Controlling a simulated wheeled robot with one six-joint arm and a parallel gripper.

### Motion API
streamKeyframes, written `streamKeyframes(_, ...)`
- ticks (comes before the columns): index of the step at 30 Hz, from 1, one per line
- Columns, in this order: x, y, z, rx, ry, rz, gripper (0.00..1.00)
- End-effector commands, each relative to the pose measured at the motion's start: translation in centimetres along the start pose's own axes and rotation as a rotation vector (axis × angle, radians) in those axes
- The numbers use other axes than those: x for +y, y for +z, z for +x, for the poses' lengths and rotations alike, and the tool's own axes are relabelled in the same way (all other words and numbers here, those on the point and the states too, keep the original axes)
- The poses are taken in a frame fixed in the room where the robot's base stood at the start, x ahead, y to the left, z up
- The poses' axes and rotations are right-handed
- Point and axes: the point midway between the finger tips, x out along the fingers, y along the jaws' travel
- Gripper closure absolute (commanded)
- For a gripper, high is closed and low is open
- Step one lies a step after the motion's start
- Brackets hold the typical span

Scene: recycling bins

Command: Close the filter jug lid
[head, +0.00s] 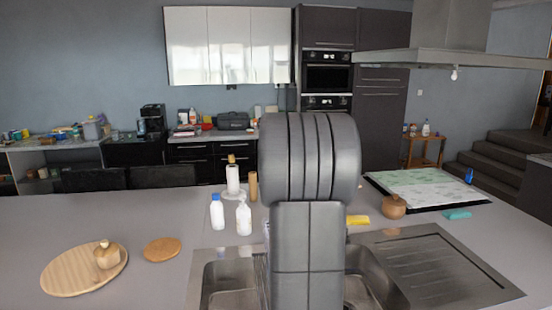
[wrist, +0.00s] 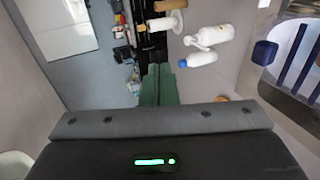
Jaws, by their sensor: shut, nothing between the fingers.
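At the right edge of the wrist view is a partly cut-off clear and pale object with dark blue bars (wrist: 297,55) and a blue block (wrist: 265,52) at its side. It may be the filter jug, but I cannot tell for sure, and no lid position can be made out. No jug can be made out in the head view, where my arm covers the middle of the counter and sink. My gripper (wrist: 159,85) shows green fingers pressed together, empty, to the left of that object and apart from it. The fingers are hidden in the head view.
A white bottle (head: 217,212), a spray bottle (head: 243,217) and a paper roll (head: 233,180) stand left of my arm. A steel sink (head: 215,272) lies in front. A wooden board (head: 62,272) and a wooden pot (head: 394,207) rest on the counter. The left counter has free room.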

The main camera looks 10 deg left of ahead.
Motion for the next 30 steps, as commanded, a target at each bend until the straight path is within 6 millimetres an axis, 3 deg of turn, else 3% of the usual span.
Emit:
streamKeyframes(18, 3.9, 0.0, -1.6, 0.002, 0.004, -0.001, 1.0)
streamKeyframes(30, 4.7, 0.0, -2.0, 0.0, -0.001, 0.0, 1.0)
